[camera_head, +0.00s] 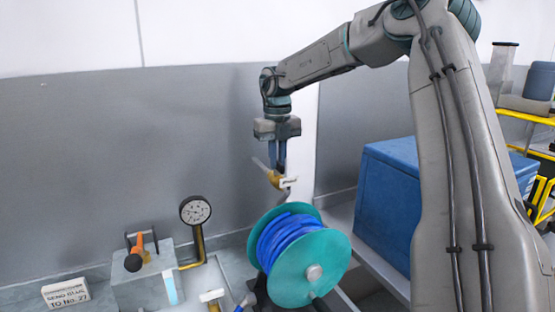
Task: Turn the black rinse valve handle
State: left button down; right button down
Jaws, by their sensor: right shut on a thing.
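My right gripper (279,165) points straight down with its two blue-grey fingers close together. It is shut on the handle of a small brass valve (274,179) beside the grey wall. A pale grey lever end (260,163) sticks out to the left of the fingers. The handle's middle is hidden by the fingers, and I cannot make out black on it. A white tag (289,183) sits at the right of the valve, and a thin pipe runs down below it. My left gripper is not in view.
A teal reel (324,268) wound with blue hose stands just below the valve. A blue bin (388,200) stands at right, behind my arm.

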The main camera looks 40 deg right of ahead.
aim_at(278, 162)
jog(key=shift+r+n, duration=0.15)
jog(key=shift+n, duration=0.15)
dwell(0.4)
jog(key=c, duration=1.5)
grip_release()
jog(key=shift+o, duration=0.2)
notch_tip(278, 162, up, 11)
jog(key=p, duration=1.1)
jog(key=shift+f, duration=0.2)
